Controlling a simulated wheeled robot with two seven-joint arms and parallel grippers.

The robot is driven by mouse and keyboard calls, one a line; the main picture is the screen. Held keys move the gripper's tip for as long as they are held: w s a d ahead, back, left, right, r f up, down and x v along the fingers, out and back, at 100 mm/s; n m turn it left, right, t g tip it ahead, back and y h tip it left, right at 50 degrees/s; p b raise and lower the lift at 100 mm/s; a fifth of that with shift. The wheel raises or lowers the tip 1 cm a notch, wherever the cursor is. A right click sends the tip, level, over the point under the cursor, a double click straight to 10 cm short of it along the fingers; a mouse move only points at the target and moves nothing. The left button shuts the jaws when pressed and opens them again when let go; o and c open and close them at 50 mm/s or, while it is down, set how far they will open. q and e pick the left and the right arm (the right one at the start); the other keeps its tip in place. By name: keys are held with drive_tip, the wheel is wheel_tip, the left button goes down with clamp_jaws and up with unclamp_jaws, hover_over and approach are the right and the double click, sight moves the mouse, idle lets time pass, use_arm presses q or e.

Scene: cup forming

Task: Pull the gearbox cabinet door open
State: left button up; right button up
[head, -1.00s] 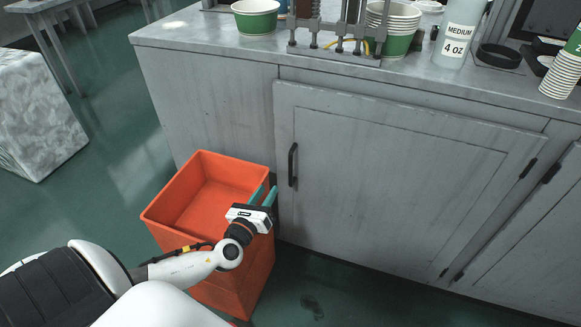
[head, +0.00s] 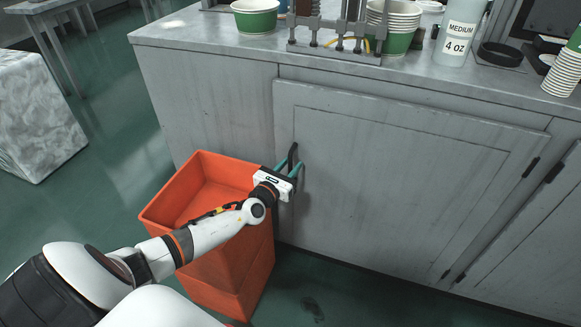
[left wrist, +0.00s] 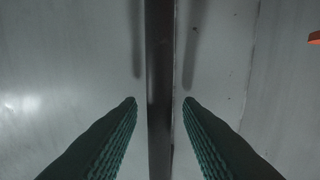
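The grey gearbox cabinet door (head: 400,185) is closed, with hinges on its right side. Its dark vertical bar handle (head: 292,153) is near the left edge, partly hidden by my left gripper. My left gripper (head: 289,166) is at the handle, with its teal fingers reaching toward the door. In the left wrist view the handle (left wrist: 159,90) runs vertically between the two green ribbed fingers (left wrist: 159,101). A gap shows on both sides of the bar, so the fingers are open around it and not closed on it. My right gripper is not in view.
An orange bin (head: 205,205) stands on the floor left of the door, beneath my left forearm. The countertop (head: 225,48) above holds paper cups (head: 256,17) and a fixture. The floor in front of the door is mostly clear.

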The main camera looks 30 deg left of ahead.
use_arm(q)
drive_tip(key=shift+w, duration=0.2)
clamp_jaws()
